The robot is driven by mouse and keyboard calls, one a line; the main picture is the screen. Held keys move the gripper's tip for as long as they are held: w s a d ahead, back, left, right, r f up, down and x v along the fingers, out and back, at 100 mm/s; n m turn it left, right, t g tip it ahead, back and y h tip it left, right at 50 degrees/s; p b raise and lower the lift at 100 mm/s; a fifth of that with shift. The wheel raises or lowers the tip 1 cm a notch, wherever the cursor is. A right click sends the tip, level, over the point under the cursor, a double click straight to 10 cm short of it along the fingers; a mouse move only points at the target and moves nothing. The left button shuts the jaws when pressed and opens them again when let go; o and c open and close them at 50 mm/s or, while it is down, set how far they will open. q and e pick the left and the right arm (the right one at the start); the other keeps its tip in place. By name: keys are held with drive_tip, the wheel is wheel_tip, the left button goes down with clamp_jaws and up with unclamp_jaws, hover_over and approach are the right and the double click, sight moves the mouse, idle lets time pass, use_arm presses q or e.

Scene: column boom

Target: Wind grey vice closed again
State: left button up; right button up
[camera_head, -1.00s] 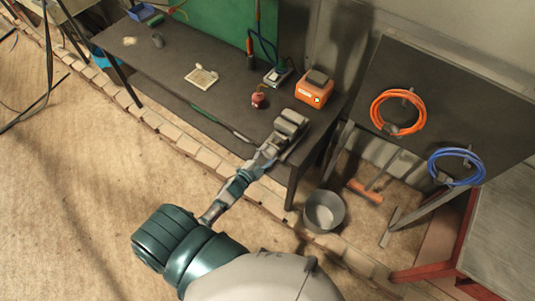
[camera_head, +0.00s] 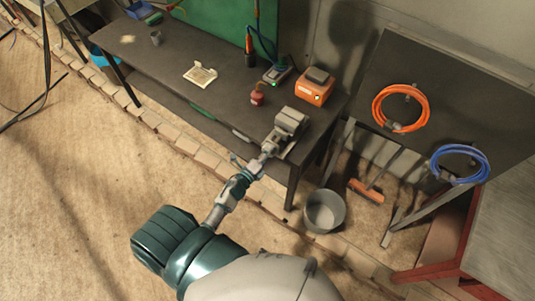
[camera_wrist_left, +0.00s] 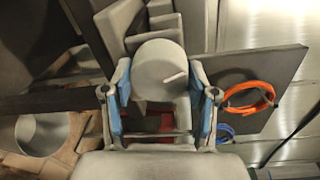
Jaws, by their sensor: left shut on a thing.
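The grey vice (camera_head: 289,124) stands at the right front corner of the dark workbench (camera_head: 190,95). My left gripper (camera_head: 268,150) is at the vice's near side, at the front edge of the bench. In the left wrist view the vice's round grey end (camera_wrist_left: 158,62) with a slot-like mark lies between the two blue-padded fingers of my left gripper (camera_wrist_left: 160,78). The fingers are shut on this round end from both sides. The gap between the vice jaws cannot be made out. My right gripper is not in view.
An orange box (camera_head: 314,87), a red object (camera_head: 257,97) and a small grey device (camera_head: 277,74) stand behind the vice. A grey bucket (camera_head: 324,211) is on the floor below.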

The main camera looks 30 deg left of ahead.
use_arm(q)
drive_tip(key=shift+s+f+m+b, duration=0.15)
drive_tip(key=shift+m+b, duration=0.3)
drive_tip(key=shift+m, duration=0.45)
drive_tip(key=shift+f+m+b, duration=0.25)
drive_tip(key=shift+m+b, duration=0.15)
drive_tip(key=shift+m, duration=0.5)
drive_tip(key=o, duration=1.1)
drive_tip(key=shift+o, duration=0.4)
drive_tip(key=shift+r, duration=0.15)
drive_tip(key=s, duration=1.1)
drive_tip(key=shift+s+a+r, duration=0.35)
drive_tip(key=shift+r, duration=0.05)
